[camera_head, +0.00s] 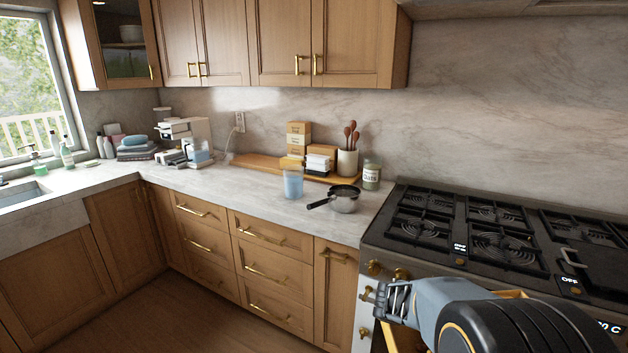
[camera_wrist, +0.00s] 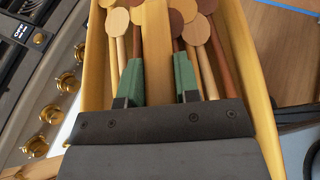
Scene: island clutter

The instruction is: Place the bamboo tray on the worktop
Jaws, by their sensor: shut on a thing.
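The bamboo tray (camera_wrist: 246,50) fills the middle of the wrist view, a long yellow box holding several wooden spoons with pale and dark heads. The worktop (camera_head: 250,192) is the pale marble counter left of the stove.
A dark pan (camera_head: 345,200) and a blue cup (camera_head: 293,184) stand on the worktop. Behind them are a wooden board with boxes, a spoon crock (camera_head: 347,163) and a jar (camera_head: 371,175). The stove (camera_head: 480,235) is on the right. The counter left of the cup has free room.

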